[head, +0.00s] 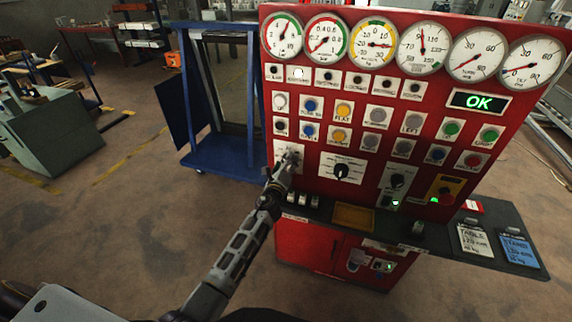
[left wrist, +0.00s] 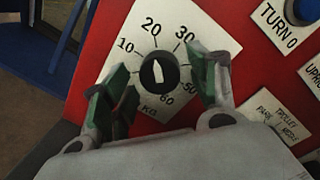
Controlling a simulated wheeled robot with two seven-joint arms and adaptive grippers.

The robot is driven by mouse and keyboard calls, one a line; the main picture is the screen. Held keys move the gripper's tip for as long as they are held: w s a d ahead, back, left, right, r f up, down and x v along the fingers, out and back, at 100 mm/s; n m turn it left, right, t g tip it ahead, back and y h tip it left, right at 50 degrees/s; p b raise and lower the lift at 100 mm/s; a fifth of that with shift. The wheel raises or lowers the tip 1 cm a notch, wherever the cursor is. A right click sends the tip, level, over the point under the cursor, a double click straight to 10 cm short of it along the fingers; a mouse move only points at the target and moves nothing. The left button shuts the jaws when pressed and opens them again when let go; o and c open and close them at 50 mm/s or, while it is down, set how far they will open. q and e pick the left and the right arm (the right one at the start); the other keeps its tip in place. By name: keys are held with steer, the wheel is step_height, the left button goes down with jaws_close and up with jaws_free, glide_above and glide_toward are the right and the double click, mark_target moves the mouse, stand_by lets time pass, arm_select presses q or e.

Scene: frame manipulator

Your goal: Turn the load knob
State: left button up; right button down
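The load knob (left wrist: 159,74) is a black round knob with a white pointer on a white dial plate (left wrist: 128,48) marked in kg. In the head view my left gripper (head: 289,166) reaches the lower left of the red panel (head: 380,210) and covers most of the dial. My right gripper is not in view.
A second black knob (head: 342,171) and a third knob (head: 397,181) sit to the right. Gauges and coloured buttons fill the panel above, with an OK display (head: 478,101). A dark shelf (head: 440,240) juts out below. A blue frame (head: 215,158) stands at left.

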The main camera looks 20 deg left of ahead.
arm_select(q)
steer(key=c, duration=0.9)
steer(key=shift+o, duration=0.2)
steer(key=shift+n, duration=0.4)
steer(key=n+p, duration=0.1)
steer(key=n, duration=0.7)
steer(key=n+h+p, duration=0.1)
steer(key=n, duration=0.7)
steer(key=shift+a+g+p, duration=0.1)
steer(key=shift+g+p, duration=0.3)
steer(key=shift+n, duration=0.3)
steer(key=o, duration=1)
steer(key=shift+r, duration=0.1)
